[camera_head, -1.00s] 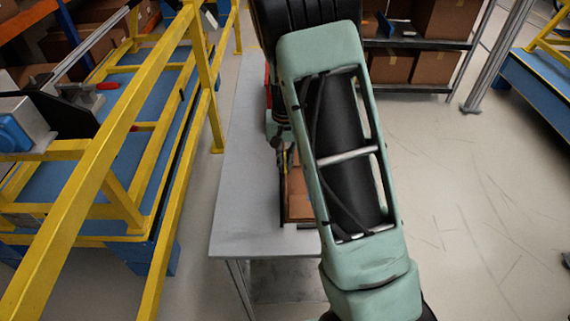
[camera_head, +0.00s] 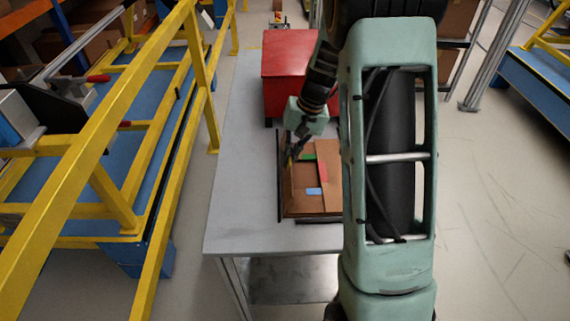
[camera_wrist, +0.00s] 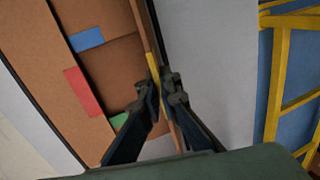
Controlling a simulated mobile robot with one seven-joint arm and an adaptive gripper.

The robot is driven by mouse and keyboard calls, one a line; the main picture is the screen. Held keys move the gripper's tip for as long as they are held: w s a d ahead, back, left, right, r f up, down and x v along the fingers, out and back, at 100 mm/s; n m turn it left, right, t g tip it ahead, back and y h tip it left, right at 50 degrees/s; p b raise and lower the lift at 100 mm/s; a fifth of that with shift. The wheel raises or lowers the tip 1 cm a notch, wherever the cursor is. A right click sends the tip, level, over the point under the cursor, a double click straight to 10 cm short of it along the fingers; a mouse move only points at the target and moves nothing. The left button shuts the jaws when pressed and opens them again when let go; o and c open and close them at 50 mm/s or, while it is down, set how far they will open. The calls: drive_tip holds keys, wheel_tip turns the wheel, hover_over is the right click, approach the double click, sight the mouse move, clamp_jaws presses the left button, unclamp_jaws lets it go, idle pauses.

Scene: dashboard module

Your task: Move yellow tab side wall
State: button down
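The yellow tab side wall (camera_wrist: 143,24) is a thin brown panel with a yellow strip on its upper edge. It stands along one side of the brown box. In the wrist view my gripper (camera_wrist: 160,84) has one finger on each side of this wall, closed in around it at the yellow tab (camera_wrist: 153,66). In the head view my gripper (camera_head: 291,156) is at the left edge of the brown box (camera_head: 305,204). The box also carries a red tab (camera_wrist: 83,92), a blue tab (camera_wrist: 86,39) and a green tab (camera_wrist: 119,121), partly hidden by a finger.
The box lies in a dark-edged frame on a grey table (camera_head: 235,180). A red box (camera_head: 288,85) stands behind it. A yellow-railed blue rack (camera_head: 165,150) is to the left. The table left of the box is clear. My arm covers the right side.

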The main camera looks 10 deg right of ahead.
sight(305, 175)
drive_tip(key=d+y+b, duration=0.1)
drive_tip(key=b, duration=0.1)
drive_tip(key=d+f+y+b, duration=0.1)
drive_tip(key=b, duration=0.1)
drive_tip(key=shift+s+f+t+y, duration=0.15)
drive_tip(key=shift+t+y, duration=0.15)
drive_tip(key=shift+y, duration=0.1)
drive_tip(key=y+b, duration=0.1)
drive_tip(key=d+f+y+b, duration=0.1)
drive_tip(key=b, duration=0.1)
drive_tip(key=shift+s+y, duration=0.1)
drive_tip(key=shift+y, duration=0.2)
drive_tip(key=y+b, duration=0.1)
drive_tip(key=y, duration=0.1)
drive_tip(key=d+f+t+y+b, duration=0.1)
drive_tip(key=y+b, duration=0.1)
drive_tip(key=shift+s+d+f+b, duration=0.15)
drive_tip(key=shift+d+b, duration=0.05)
drive_tip(key=shift+b, duration=0.1)
drive_tip(key=shift+d+f+t+y+b, duration=0.15)
drive_tip(key=shift+f+t+y+b, duration=0.15)
drive_tip(key=shift+y+b, duration=0.4)
drive_tip(key=c, duration=2.6)
unclamp_jaws()
drive_tip(key=shift+c, duration=0.2)
drive_tip(key=o, duration=0.5)
drive_tip(key=shift+s, duration=0.1)
drive_tip(key=shift+c, duration=0.2)
